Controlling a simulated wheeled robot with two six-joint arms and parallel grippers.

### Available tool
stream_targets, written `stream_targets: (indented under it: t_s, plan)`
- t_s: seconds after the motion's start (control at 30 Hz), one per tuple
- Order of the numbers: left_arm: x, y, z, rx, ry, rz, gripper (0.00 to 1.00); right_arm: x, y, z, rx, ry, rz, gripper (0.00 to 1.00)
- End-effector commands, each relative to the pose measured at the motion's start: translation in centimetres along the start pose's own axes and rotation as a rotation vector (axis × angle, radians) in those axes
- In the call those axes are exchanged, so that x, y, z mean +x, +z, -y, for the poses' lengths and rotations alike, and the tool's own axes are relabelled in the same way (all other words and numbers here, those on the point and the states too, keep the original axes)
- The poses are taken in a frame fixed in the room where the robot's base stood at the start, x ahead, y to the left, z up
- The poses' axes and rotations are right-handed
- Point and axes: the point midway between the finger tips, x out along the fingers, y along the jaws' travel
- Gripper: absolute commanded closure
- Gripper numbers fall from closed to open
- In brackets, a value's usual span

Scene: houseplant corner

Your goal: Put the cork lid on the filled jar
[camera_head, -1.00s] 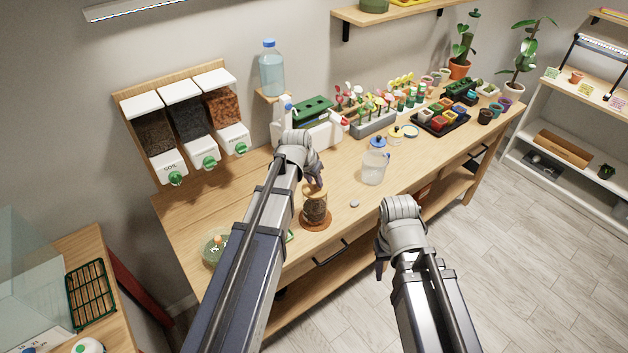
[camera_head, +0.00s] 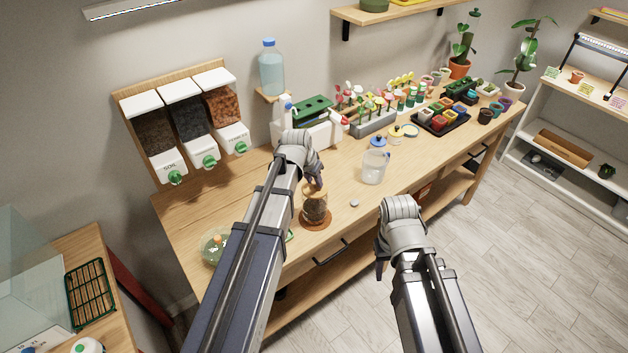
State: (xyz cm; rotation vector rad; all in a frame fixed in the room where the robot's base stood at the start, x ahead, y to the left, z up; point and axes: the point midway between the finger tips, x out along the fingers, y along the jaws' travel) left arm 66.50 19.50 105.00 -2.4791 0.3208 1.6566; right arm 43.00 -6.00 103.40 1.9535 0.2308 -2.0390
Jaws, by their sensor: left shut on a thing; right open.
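The filled jar (camera_head: 315,212) is clear glass with dark brown contents. It stands upright on a round brown coaster (camera_head: 317,226) near the table's front edge. My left gripper (camera_head: 314,186) is directly above the jar's mouth, shut on a tan piece that looks like the cork lid (camera_head: 314,191). The lid is at the top of the jar, partly hidden by the fingers. I cannot tell whether it is seated or just above the rim. My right gripper (camera_head: 381,268) is open and empty, in front of the table's edge.
An empty clear jug (camera_head: 374,167) and a small grey disc (camera_head: 354,203) are right of the jar. A round green-rimmed dish (camera_head: 214,246) lies left, partly behind my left arm. Dispensers (camera_head: 190,125) hang on the wall.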

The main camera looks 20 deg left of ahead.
Motion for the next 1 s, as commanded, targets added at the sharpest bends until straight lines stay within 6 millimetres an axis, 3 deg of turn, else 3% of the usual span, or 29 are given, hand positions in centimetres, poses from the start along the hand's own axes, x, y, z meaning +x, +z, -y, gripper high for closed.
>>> stream_targets:
  t_s: [0.37,0.4,0.67,0.87,1.0]
  plan:
    - [0.05,0.01,0.00,0.000,0.000,0.000,1.00,0.05,0.00,0.00,0.000,0.000,0.000,0.50]
    - [0.05,0.01,0.00,0.000,0.000,0.000,0.66,0.05,0.00,0.00,0.000,0.000,0.000,0.50]
    - [0.05,0.01,0.00,0.000,0.000,0.000,0.36,0.05,0.00,0.00,0.000,0.000,0.000,0.50]
    - [0.05,0.02,0.00,0.000,0.000,0.000,0.34,0.05,0.00,0.00,0.000,0.000,0.000,0.50]
    - [0.05,0.02,0.00,0.000,0.000,0.000,0.18,0.05,0.00,0.01,0.000,0.000,0.000,0.50]
